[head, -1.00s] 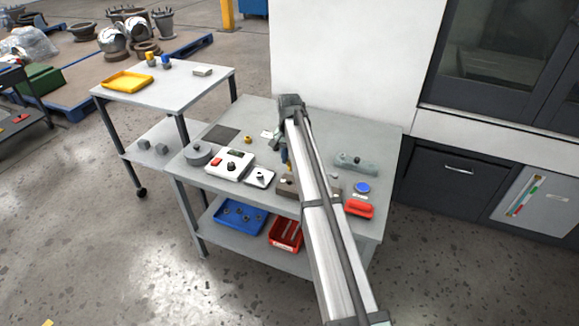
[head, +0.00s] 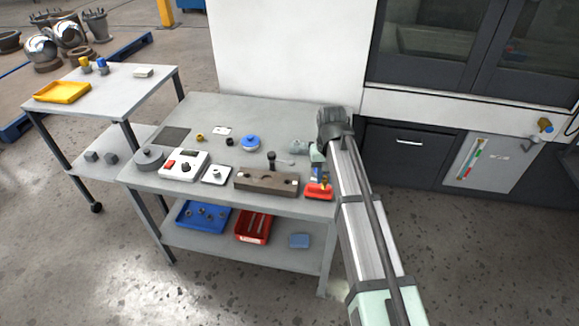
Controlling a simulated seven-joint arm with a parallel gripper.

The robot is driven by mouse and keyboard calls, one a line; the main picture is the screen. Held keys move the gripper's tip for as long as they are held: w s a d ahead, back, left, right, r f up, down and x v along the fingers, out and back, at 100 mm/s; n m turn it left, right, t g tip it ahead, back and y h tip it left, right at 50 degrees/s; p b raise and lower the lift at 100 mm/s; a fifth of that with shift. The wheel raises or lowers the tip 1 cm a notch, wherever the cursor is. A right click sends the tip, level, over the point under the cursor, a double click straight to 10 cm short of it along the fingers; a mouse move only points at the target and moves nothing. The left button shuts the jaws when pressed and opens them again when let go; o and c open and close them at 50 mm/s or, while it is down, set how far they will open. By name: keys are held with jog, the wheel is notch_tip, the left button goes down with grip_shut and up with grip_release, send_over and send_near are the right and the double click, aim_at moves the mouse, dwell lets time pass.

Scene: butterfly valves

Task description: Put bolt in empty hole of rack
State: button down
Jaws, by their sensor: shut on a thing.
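My gripper (head: 319,174) is at the right end of the table, pointing down above the red object. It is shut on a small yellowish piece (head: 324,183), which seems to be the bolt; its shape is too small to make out. A brown block (head: 266,181) lies left of the gripper, near the table's front edge; I cannot tell whether it is the rack. A dark-headed upright piece (head: 271,158) stands at its back edge. No empty hole can be made out clearly.
The red object (head: 317,193) lies below the gripper at the table's front right. A blue-topped disc (head: 250,142), a white box (head: 185,166) and a grey cylinder (head: 149,157) stand farther left. The table (head: 265,115) is clear toward the back.

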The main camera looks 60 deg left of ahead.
jog(key=w+d+m, duration=0.2)
jog(key=w+d, duration=0.7)
jog(key=d, duration=0.5)
jog(key=w+d+m, duration=0.2)
jog(key=w+d, duration=0.6)
jog(key=d, duration=0.7)
jog(key=w+d+r+m, duration=0.1)
jog(key=w+d+m, duration=0.25)
jog(key=d, duration=1.15)
jog(key=w+d+m, duration=0.3)
jog(key=w+d, duration=0.1)
jog(key=d, duration=1.1)
jog(key=s+a+f+n, duration=0.1)
jog(key=a+n, duration=0.1)
jog(key=a, duration=2.4)
jog(key=s+a+f+n, duration=0.1)
jog(key=s+a+n, duration=0.1)
jog(key=a, duration=2.5)
jog(key=s+a+f+n, duration=0.2)
jog(key=a+n, duration=0.2)
jog(key=a, duration=2.3)
jog(key=shift+s+a, duration=0.25)
jog(key=shift+f, duration=1.8)
jog(key=shift+d+f, duration=0.1)
jog(key=shift+f, duration=0.75)
